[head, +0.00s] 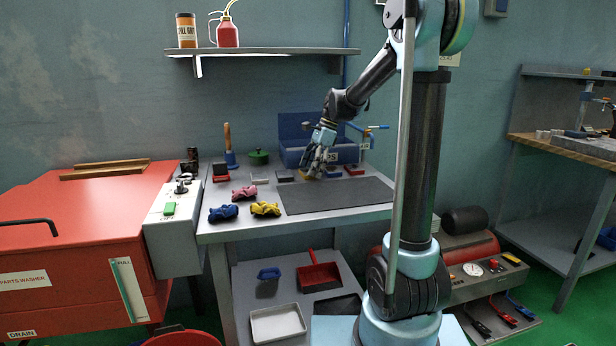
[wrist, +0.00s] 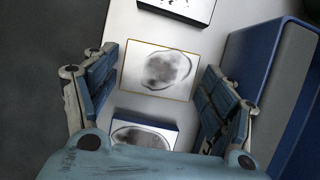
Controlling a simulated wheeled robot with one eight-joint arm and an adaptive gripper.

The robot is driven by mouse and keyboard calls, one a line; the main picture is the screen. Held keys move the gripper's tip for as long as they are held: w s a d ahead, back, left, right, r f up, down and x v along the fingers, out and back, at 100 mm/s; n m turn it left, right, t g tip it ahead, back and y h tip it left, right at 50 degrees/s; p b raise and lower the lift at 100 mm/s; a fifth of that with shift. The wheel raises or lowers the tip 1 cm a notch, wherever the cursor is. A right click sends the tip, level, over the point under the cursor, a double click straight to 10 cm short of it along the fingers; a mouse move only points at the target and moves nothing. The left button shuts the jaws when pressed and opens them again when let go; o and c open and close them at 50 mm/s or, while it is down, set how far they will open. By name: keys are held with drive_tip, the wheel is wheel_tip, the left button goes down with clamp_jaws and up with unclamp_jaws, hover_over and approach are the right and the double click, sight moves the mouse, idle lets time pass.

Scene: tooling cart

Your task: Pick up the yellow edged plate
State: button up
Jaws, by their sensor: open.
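The yellow edged plate (wrist: 160,70) lies flat on the light bench top in the wrist view. It is a pale rectangle with a thin yellow rim and a dark round smudge. My gripper (wrist: 160,95) is open, with one finger to the left and one to the right of the plate, apart from it. In the head view my gripper (head: 314,170) hangs over the back of the bench, in front of the blue bin, and mostly hides the plate. I cannot tell the exact height of the fingertips above the bench.
A blue edged block (wrist: 143,135) lies close below the plate, and a dark edged block (wrist: 180,8) lies above it. The blue bin (wrist: 262,80) stands close on the right. A dark mat (head: 335,194) covers the bench front. Yellow (head: 265,209), pink and blue rags lie left.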

drive_tip(key=c, duration=1.3)
